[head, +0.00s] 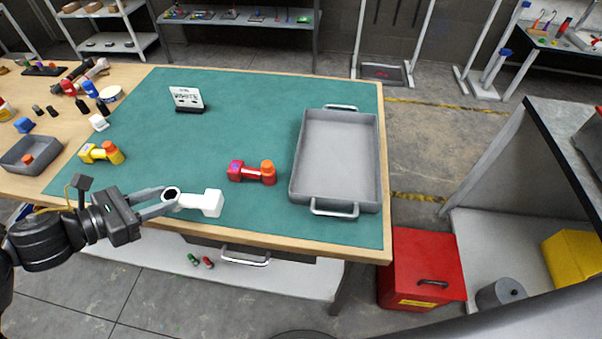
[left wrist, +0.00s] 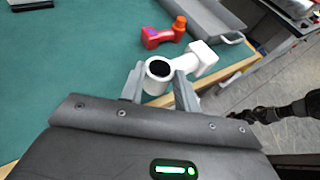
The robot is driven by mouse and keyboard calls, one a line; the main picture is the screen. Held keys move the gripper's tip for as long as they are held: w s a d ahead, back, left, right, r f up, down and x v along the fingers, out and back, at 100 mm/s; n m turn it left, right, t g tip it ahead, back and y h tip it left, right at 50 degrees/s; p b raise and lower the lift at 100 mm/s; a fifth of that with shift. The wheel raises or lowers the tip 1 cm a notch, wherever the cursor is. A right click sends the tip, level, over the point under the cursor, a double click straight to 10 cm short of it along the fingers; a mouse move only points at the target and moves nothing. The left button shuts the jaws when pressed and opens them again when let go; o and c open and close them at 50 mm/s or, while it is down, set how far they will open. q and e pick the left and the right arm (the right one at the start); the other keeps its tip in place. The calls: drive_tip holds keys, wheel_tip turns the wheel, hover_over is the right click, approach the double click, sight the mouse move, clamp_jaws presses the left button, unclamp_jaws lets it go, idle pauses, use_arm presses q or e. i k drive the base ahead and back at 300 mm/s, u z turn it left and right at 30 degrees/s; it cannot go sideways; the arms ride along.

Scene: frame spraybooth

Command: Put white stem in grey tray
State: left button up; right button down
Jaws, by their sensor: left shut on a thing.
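The white stem (head: 202,202) is at the front left of the green mat, in the jaws of my left gripper (head: 163,203). In the left wrist view the white stem (left wrist: 203,56) shows its open round end between the two fingers of my left gripper (left wrist: 160,82), and its square head points away. I cannot tell whether it touches the mat. The grey tray (head: 338,202) lies empty on the right part of the mat, a handle at each short end. Its edge also shows in the left wrist view (left wrist: 212,18). My right gripper is not clearly in view.
A red stem with an orange cap (head: 252,173) lies between the white stem and the grey tray. A yellow and orange stem (head: 101,153) lies at the left. A small sign (head: 187,99) stands at the back. The mat's middle is clear. A red box (head: 420,268) stands on the floor.

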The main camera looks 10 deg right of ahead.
sight(337, 160)
drive_tip(key=u, duration=0.05)
drive_tip(key=k, duration=0.15)
drive_tip(key=u, duration=2.5)
drive_tip(key=k, duration=1.6)
drive_tip(key=z, duration=2.5)
drive_tip(key=i, duration=0.5)
